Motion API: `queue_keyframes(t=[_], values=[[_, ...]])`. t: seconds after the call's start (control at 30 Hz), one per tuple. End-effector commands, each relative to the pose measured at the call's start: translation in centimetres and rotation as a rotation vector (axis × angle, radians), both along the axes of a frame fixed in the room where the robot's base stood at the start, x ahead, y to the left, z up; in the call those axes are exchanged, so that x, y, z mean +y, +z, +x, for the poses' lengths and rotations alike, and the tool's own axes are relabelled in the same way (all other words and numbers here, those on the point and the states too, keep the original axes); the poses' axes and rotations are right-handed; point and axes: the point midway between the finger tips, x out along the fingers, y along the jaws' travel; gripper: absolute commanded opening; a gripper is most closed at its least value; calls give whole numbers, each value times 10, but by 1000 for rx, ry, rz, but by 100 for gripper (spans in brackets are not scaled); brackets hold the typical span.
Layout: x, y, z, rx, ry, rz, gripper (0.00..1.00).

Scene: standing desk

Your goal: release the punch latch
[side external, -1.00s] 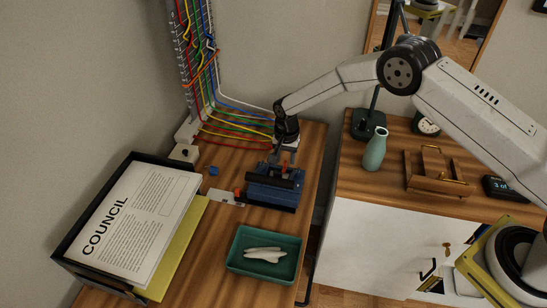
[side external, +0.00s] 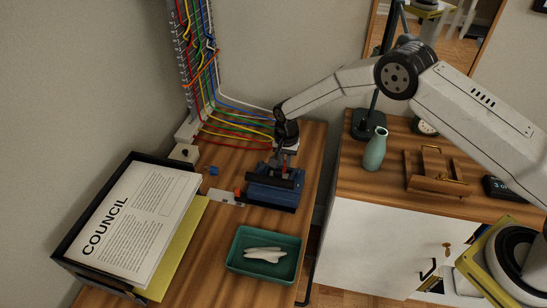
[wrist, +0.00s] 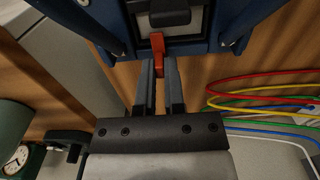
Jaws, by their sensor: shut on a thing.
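The blue punch (side external: 275,193) stands on the wooden desk, with a dark bar across its top. Its body also shows at the top of the wrist view (wrist: 220,22). The red latch (wrist: 157,42) sticks out from the middle of the punch's near side in the wrist view. My gripper (wrist: 158,68) is shut on the red latch, one finger on each side of its lower end. In the side view my gripper (side external: 282,158) points down at the punch's back edge, and the latch is small and partly hidden there.
Coloured cables (side external: 230,125) run down the wall and across the desk behind the punch. A green tray (side external: 240,268) with white pieces lies in front. A document tray (side external: 70,270) is at left. A green vase (side external: 375,152) stands on the cabinet at right.

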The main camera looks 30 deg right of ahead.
Motion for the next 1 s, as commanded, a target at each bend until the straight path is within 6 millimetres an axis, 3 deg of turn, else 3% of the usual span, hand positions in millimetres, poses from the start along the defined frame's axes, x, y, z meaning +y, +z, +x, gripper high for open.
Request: queue_keyframes(t=[0.47, 1.0], values=[[0, 0, 0, 2, 197, 1, 0], [0, 0, 0, 2, 690, 1, 0]])
